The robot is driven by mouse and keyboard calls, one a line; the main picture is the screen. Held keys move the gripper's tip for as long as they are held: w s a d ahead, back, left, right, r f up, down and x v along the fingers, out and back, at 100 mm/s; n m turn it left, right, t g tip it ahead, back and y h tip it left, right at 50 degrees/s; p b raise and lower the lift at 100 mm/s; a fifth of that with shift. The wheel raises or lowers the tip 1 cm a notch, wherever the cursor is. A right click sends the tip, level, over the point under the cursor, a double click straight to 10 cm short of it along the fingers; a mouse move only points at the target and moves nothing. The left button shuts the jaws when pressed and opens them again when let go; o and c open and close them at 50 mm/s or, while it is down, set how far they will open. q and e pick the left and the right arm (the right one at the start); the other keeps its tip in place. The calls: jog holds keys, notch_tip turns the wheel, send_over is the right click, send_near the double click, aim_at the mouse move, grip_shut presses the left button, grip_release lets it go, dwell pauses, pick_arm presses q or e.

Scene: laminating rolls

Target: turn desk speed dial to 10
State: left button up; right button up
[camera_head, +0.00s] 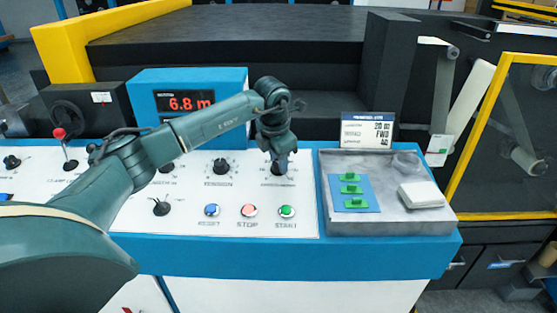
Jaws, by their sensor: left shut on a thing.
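My left arm comes in from the left across the white control panel. Its left gripper (281,164) points down at the right end of the panel and is shut on a dial (280,173). The gripper covers most of this dial, so its pointer and setting cannot be read. The label under it is too blurred to read for sure as the speed dial. The tension dial (221,167) sits just left of it. My right gripper is not in view.
Reset (211,210), stop (249,211) and start (287,211) buttons lie in front of the gripper. A grey tray (400,222) with green clips and a white block stands to the right. A blue box with a red display (185,101) stands behind the arm.

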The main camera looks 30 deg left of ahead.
pick_arm(q)
jog(key=n, duration=0.3)
jog(key=shift+n+b, duration=0.3)
jog(key=shift+n, duration=1.2)
jog(key=o, duration=0.7)
jog(key=shift+c, duration=0.2)
jog(key=o, duration=0.3)
